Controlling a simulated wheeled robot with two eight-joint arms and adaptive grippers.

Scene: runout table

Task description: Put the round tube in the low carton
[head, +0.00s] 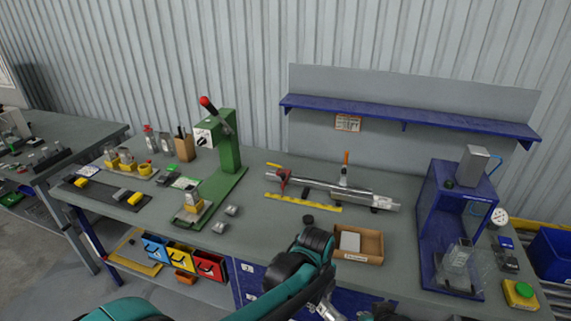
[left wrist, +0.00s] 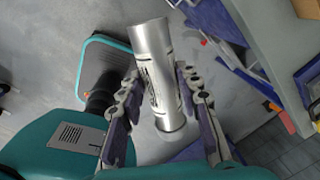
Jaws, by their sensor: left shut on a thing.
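The round tube (left wrist: 154,62) is a smooth silver cylinder with a dark marked patch. It stands lengthwise between the two fingers of my left gripper (left wrist: 161,88), which is shut on it. In the head view my left gripper (head: 326,306) is at the bottom edge, mostly cut off, in front of the table edge. The low carton (head: 372,259) is an open brown box on the table, beyond and to the right of my gripper. A pale flat piece lies inside it. My right gripper is not in view.
A long silver shaft (head: 318,187) lies on supports behind the carton, with a yellow strip (head: 303,203) before it. A blue press frame (head: 432,215) stands right of the carton. A green lever press (head: 229,150) stands left.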

